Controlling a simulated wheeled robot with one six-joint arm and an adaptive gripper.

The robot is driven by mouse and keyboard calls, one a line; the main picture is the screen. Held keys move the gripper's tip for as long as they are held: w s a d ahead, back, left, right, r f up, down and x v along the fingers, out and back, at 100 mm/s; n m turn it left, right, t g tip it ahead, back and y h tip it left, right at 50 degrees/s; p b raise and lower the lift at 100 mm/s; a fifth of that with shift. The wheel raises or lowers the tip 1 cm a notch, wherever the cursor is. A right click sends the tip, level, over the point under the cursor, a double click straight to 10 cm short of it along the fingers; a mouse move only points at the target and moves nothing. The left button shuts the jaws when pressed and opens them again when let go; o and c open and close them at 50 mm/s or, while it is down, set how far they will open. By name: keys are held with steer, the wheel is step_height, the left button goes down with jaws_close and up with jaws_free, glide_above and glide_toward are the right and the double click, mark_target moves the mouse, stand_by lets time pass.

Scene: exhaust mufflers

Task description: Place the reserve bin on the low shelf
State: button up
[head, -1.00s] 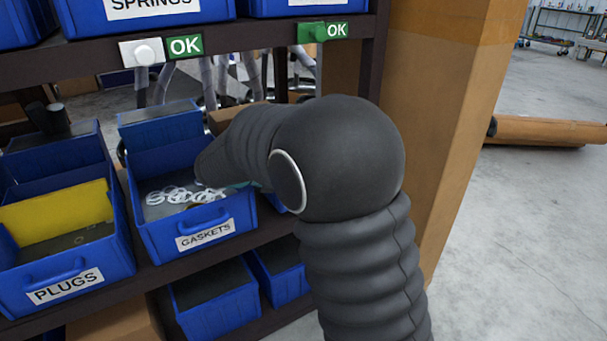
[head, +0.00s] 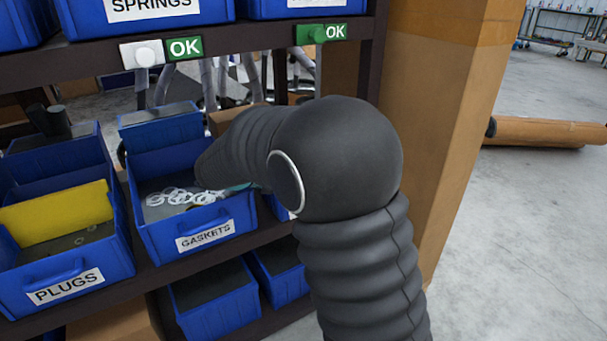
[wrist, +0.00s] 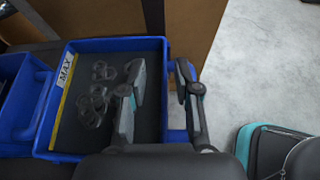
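In the wrist view, a blue bin (wrist: 75,128) holds several dark rings and has a MAX label and yellow strip at its left side. My gripper (wrist: 160,78) is open, with its fingers apart: one over the bin's inside, the other past its right wall. I cannot tell whether they touch the wall. In the head view, my arm hides the gripper and most of a blue bin (head: 278,207) right of the GASKETS bin. Whether either is the reserve bin cannot be read. Two blue bins (head: 215,303) stand on the lower shelf.
The GASKETS bin (head: 197,228), with white rings, and the PLUGS bin (head: 65,275), with a yellow divider, stand on the middle shelf (head: 172,266). A shelf with OK tags (head: 184,47) hangs above.

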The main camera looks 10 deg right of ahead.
steer(key=shift+s+f, duration=0.15)
steer(key=shift+f, duration=0.65)
steer(key=shift+r, duration=0.5)
steer(key=r+p+v, duration=0.1)
steer(key=v, duration=1.1)
steer(key=s+d+f+m+g+y, duration=0.1)
steer(key=s+d+m+g+y, duration=0.1)
steer(key=s+d+m+y, duration=0.65)
steer(key=s+f+m+t+y, duration=0.1)
steer(key=s+m+y, duration=0.1)
steer(key=s+m, duration=0.4)
steer(key=s+d+f+m+t+y, duration=0.1)
steer(key=s+f+m+t+y, duration=0.1)
steer(key=s+m, duration=0.5)
steer(key=s, duration=0.5)
steer(key=shift+d+f, duration=0.35)
